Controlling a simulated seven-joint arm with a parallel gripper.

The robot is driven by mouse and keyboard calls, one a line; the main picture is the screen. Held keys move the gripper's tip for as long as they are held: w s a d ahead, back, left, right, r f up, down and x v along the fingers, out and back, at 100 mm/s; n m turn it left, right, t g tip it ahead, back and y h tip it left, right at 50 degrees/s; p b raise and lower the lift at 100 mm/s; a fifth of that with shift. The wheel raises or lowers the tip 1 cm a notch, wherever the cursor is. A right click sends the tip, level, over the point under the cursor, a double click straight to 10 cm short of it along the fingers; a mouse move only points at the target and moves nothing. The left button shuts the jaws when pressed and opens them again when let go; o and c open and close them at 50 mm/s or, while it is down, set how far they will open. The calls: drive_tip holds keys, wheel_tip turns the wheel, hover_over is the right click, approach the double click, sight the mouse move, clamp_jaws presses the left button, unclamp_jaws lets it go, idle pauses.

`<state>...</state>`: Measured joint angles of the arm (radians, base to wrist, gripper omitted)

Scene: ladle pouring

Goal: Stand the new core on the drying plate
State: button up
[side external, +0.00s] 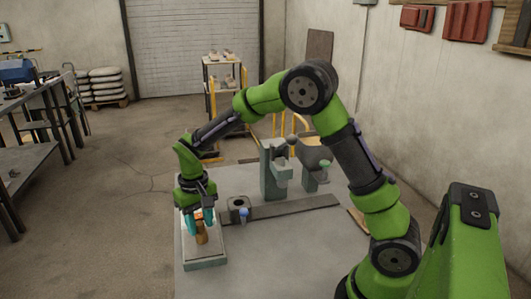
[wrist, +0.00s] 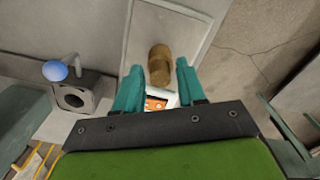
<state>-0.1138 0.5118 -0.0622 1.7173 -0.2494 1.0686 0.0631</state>
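The core (side external: 201,233) is a small brown, rounded cylinder that appears to stand upright on the pale drying plate (side external: 205,263). In the wrist view the core (wrist: 159,66) shows just beyond and between the teal fingertips, with the plate (wrist: 192,22) around it. My gripper (side external: 196,218) is low over the plate, pointing down. In the wrist view my gripper (wrist: 160,65) has its fingers spread, with a gap visible on each side of the core. The core's contact with the plate is hard to make out.
An orange-and-white piece (wrist: 156,103) shows between the fingers. A grey block with a hole (side external: 238,210) and a blue-knobbed item (side external: 244,214) stand right of the plate. A dark strip (side external: 290,209) and a grey-green machine (side external: 274,168) are farther right. The front table area is clear.

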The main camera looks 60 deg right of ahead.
sight(200, 223)
drive_tip(key=shift+o, duration=0.5)
drive_tip(key=shift+r, duration=0.1)
wheel_tip(200, 223, up, 12)
drive_tip(key=s+r+t+y, duration=0.1)
drive_tip(key=s+r+t, duration=0.1)
drive_tip(key=s, duration=0.8)
drive_tip(key=s+r+t+y, duration=0.1)
drive_tip(key=s+t, duration=0.4)
drive_tip(key=s, duration=0.5)
drive_tip(key=shift+a+r, duration=0.2)
drive_tip(key=shift+r, duration=0.65)
